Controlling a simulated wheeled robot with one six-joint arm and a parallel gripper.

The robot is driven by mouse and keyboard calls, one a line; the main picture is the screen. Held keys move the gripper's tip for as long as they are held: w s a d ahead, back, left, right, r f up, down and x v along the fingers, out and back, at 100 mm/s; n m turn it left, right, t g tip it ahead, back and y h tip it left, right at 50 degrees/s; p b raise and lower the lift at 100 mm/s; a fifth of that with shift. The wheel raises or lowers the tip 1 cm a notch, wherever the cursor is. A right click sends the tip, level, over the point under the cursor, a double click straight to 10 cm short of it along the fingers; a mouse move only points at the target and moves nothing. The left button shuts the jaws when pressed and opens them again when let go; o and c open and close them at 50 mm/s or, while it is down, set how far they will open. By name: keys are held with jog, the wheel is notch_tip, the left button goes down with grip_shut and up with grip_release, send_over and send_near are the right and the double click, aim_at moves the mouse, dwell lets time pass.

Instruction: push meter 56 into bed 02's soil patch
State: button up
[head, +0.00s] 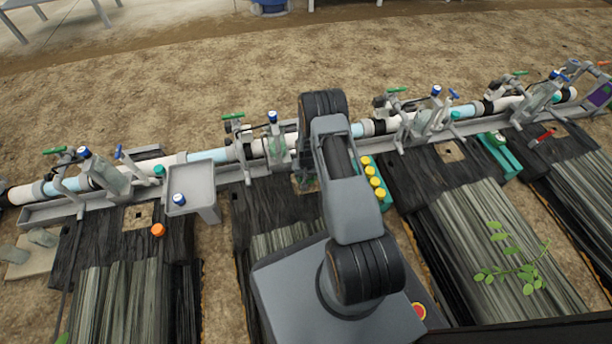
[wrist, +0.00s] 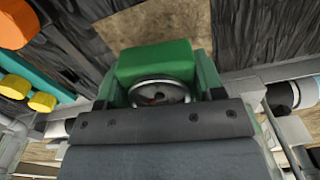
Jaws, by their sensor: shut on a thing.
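In the wrist view my gripper (wrist: 158,78) is shut on a green meter (wrist: 155,58) with a round dial face. The number on it cannot be read. A tan soil patch (wrist: 172,20) in dark sheeting shows just beyond the meter's far end. I cannot tell whether the meter touches the soil. In the head view my arm hides the gripper and the meter. Part of a tan patch (head: 304,184) shows beside the arm at the middle bed. No bed number is readable.
A green holder with yellow caps (head: 376,185) stands close right of my arm; it also shows in the wrist view (wrist: 40,98). An orange object (wrist: 14,24) is nearby. The pipe line (head: 210,156) with valves runs behind. A grey tray (head: 203,183) stands to the left.

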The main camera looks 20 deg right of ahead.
jog(key=shift+f, duration=1.15)
jog(key=shift+f, duration=0.1)
jog(key=shift+f, duration=0.25)
jog(key=o, duration=1)
jog(key=shift+o, duration=0.2)
jog(key=shift+r, duration=0.15)
jog(key=shift+r+p, duration=2.8)
jog(key=shift+r, duration=1.15)
jog(key=shift+f, duration=0.1)
